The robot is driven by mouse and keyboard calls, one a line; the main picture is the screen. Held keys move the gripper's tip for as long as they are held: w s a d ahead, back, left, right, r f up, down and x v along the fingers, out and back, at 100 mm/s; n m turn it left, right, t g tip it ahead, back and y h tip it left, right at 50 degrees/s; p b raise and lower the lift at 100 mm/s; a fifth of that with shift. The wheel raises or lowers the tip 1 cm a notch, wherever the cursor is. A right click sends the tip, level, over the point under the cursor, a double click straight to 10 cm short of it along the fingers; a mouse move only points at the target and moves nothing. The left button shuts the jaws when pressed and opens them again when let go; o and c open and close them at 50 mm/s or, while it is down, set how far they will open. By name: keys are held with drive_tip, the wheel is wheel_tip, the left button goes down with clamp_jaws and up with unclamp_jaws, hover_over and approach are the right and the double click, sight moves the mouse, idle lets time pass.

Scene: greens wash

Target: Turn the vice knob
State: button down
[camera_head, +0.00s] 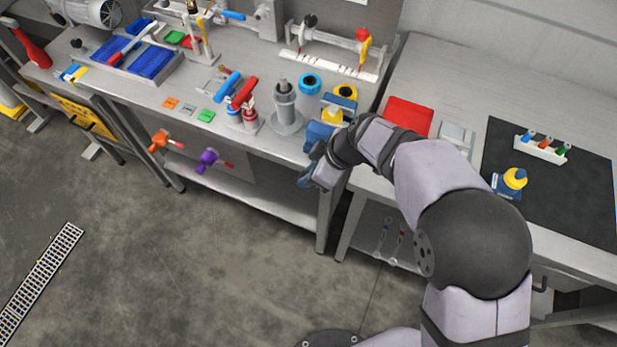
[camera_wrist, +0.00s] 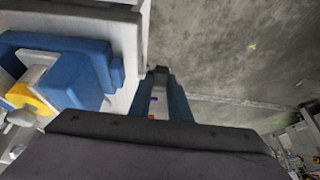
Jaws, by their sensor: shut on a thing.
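The blue vice (camera_head: 319,133) sits at the front edge of the left bench, below a yellow-and-blue item. In the wrist view a large blue body (camera_wrist: 78,72), which looks like the vice, fills the left side. My gripper (camera_head: 315,157) is just in front of the vice at the bench edge, reaching down from the right. In the wrist view my gripper (camera_wrist: 161,84) points away beside the pale bench edge. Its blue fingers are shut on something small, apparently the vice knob. The knob is mostly hidden by the fingers, and its turn angle cannot be told.
A grey stand (camera_head: 287,112), a blue ring-shaped item (camera_head: 310,84) and red-handled valves (camera_head: 243,100) stand left of the vice. A red mat (camera_head: 408,117) lies on the right bench. Orange (camera_head: 160,140) and purple (camera_head: 208,157) handles stick out in front. The floor in front is clear.

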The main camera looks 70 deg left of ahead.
drive_tip(key=shift+w+d+f+g+y+b, duration=0.15)
drive_tip(key=shift+g+y+b, duration=0.35)
drive_tip(key=shift+b, duration=2.4)
drive_tip(key=shift+w+f+g+y+b, duration=0.1)
drive_tip(key=shift+f+g+y+b, duration=0.3)
drive_tip(key=shift+b, duration=2.55)
drive_tip(key=shift+w+d+f+g+y+b, duration=0.1)
drive_tip(key=shift+g+y+b, duration=0.5)
drive_tip(key=shift+b, duration=2.3)
drive_tip(key=g+y+b, duration=0.1)
drive_tip(key=b, duration=0.7)
drive_tip(key=g+y+b, duration=0.1)
drive_tip(key=b, duration=0.7)
drive_tip(key=shift+d+f+g+y+b, duration=0.15)
drive_tip(key=shift+f+g+y+b, duration=0.05)
drive_tip(key=shift+g+y+b, duration=0.2)
drive_tip(key=b, duration=0.4)
drive_tip(key=shift+w+g+y, duration=0.1)
drive_tip(key=shift+g+y, duration=0.3)
drive_tip(key=shift+b, duration=1.2)
drive_tip(key=shift+d+r+g+y+b, duration=0.1)
drive_tip(key=shift+r+g+y+b, duration=0.25)
drive_tip(key=shift+b, duration=0.6)
drive_tip(key=c, duration=1.6)
unclamp_jaws()
drive_tip(key=shift+c, duration=0.2)
drive_tip(key=shift+w, duration=0.1)
drive_tip(key=v, duration=0.7)
